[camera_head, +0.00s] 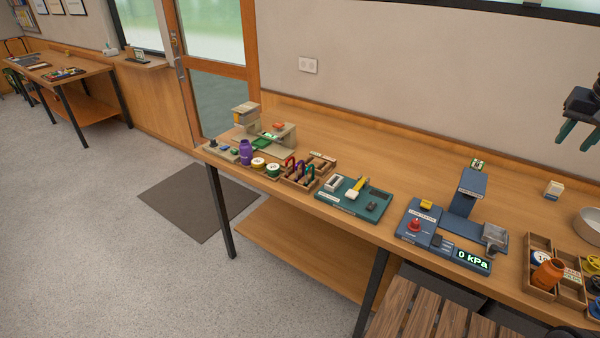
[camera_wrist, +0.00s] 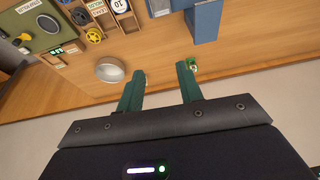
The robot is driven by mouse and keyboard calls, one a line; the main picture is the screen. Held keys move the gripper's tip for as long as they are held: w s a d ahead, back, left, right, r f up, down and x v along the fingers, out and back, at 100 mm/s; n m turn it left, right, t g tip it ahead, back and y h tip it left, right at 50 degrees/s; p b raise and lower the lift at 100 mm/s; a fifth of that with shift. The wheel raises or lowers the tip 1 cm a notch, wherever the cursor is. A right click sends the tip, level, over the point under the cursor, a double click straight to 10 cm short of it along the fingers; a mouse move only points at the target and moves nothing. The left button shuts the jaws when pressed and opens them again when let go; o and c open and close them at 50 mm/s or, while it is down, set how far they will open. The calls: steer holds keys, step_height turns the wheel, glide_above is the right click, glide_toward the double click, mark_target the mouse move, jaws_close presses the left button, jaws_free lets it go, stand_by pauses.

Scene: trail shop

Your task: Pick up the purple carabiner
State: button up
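The purple carabiner (camera_head: 310,172) appears to be among several coloured carabiners in a wooden rack (camera_head: 322,167) on the long bench, left of centre in the head view. It is small there, and its exact pose is hard to tell. The wrist view does not show it. My gripper (camera_head: 577,138) is at the upper right of the head view, above the bench's right part and far from the rack. Its green fingers are apart with nothing between them; they also show in the wrist view (camera_wrist: 161,72).
Left of the rack stand a purple bottle (camera_head: 245,152) and tape rolls (camera_head: 258,163). Right of it are a green tray (camera_head: 375,205), a blue gauge device (camera_head: 468,192) reading 0 kPa, a metal bowl (camera_head: 590,222) and wooden bins (camera_head: 541,287). The bench's back strip is mostly clear.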

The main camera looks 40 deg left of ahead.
steer(key=w+a+f, duration=0.1)
steer(key=w+a, duration=0.4)
steer(key=a, duration=0.4)
steer(key=w+a, duration=0.4)
steer(key=a, duration=0.5)
glide_above(300, 161)
steer(key=s, duration=0.4)
step_height(300, 161, down, 24)
steer(key=shift+t, duration=0.3)
steer(key=x, duration=0.4)
steer(key=shift+w+d, duration=0.1)
steer(key=shift+w, duration=0.2)
steer(key=shift+w+x, duration=0.2)
steer(key=shift+x, duration=1.35)
steer(key=shift+w+x, duration=0.15)
steer(key=shift+x, duration=1.35)
steer(key=shift+r, duration=0.15)
jaws_close()
